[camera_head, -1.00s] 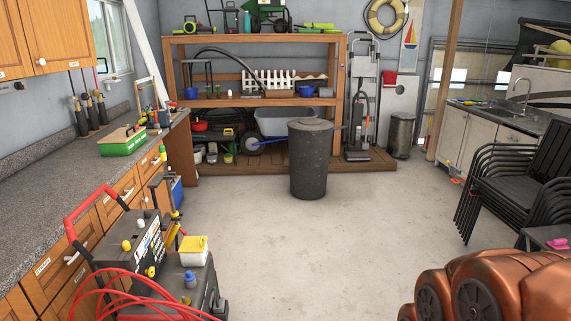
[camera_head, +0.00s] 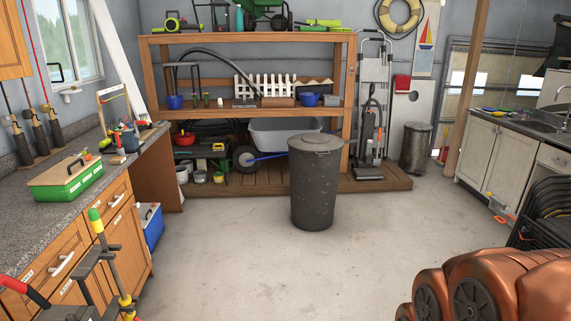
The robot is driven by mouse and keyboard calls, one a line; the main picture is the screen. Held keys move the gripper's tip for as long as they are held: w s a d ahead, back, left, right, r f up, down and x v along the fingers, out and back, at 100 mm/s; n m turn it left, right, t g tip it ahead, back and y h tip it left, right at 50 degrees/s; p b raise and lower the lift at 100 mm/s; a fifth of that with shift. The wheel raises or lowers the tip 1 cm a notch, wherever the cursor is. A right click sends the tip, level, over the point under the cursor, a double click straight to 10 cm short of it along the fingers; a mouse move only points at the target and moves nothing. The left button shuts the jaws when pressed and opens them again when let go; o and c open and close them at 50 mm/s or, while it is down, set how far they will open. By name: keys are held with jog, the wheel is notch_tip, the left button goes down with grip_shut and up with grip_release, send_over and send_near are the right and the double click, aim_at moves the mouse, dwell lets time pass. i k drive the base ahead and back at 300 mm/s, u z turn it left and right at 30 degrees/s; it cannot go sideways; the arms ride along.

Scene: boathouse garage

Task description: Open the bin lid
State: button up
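A dark grey round bin (camera_head: 312,190) stands upright on the floor near the middle of the view, in front of the wooden shelf. Its lid (camera_head: 315,142) sits on top and looks closed, with a small raised handle on it. My gripper is not in view. Copper-coloured parts of my own arm show at the bottom right, well apart from the bin.
Clear concrete floor (camera_head: 250,270) lies before the bin. A wooden shelf (camera_head: 260,116) stands behind it, with a wheelbarrow (camera_head: 280,134) on its base. A smaller dark bin (camera_head: 415,148) is further right. A counter (camera_head: 60,205) and stacked chairs (camera_head: 545,215) flank the floor.

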aim_at(318, 144)
jog(key=i, duration=4.5)
jog(key=u, duration=0.2)
